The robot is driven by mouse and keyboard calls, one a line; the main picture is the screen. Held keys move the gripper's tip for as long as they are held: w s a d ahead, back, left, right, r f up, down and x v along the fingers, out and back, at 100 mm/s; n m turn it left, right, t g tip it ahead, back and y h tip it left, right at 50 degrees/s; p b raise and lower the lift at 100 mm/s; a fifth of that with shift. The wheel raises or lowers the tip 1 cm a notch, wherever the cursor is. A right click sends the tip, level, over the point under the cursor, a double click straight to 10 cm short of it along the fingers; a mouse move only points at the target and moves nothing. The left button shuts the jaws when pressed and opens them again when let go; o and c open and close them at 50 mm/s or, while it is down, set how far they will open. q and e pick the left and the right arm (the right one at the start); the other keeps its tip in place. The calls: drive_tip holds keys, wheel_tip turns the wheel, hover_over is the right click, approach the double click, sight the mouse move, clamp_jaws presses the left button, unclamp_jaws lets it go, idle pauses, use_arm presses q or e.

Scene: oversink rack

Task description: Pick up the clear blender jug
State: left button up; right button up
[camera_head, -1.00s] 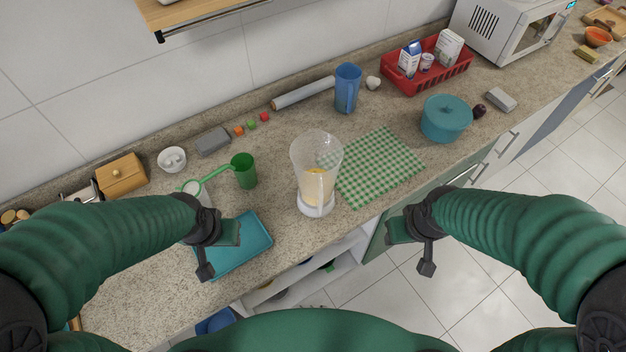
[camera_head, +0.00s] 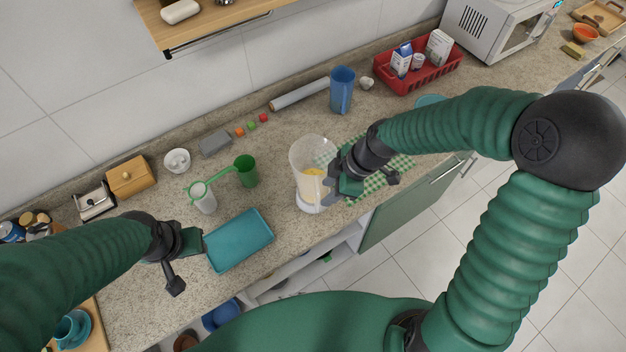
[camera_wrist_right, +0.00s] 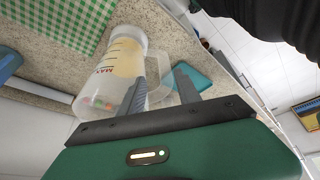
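The clear blender jug (camera_head: 308,152) stands upright on its white base on the counter, with something yellow inside. My right gripper (camera_head: 338,190) is at the jug's right side, by its handle. In the right wrist view the jug (camera_wrist_right: 112,72) shows its handle (camera_wrist_right: 160,84) between my two parted fingers (camera_wrist_right: 160,88). The gripper looks open around the handle; contact is not clear. My left gripper (camera_head: 193,243) is over the counter beside the teal tray (camera_head: 240,241), away from the jug; its finger opening is not clear.
A green checked cloth (camera_head: 372,186) lies right of the jug, partly behind my arm. A green cup (camera_head: 246,171) and blue pitcher (camera_head: 342,90) stand nearby. A wooden shelf (camera_head: 200,28) hangs above. The counter's front edge is close to the jug.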

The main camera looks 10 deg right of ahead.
sight(318, 202)
drive_tip(key=x, duration=0.2)
drive_tip(key=p+x, duration=0.1)
drive_tip(key=x, duration=0.1)
drive_tip(key=s+x, duration=0.1)
drive_tip(key=x, duration=0.1)
drive_tip(key=shift+w+a, duration=0.1)
drive_tip(key=shift+a, duration=0.25)
drive_tip(key=shift+w+f, duration=0.1)
drive_tip(key=shift+f, duration=0.15)
drive_tip(key=shift+w, duration=0.1)
clamp_jaws()
idle(0.6)
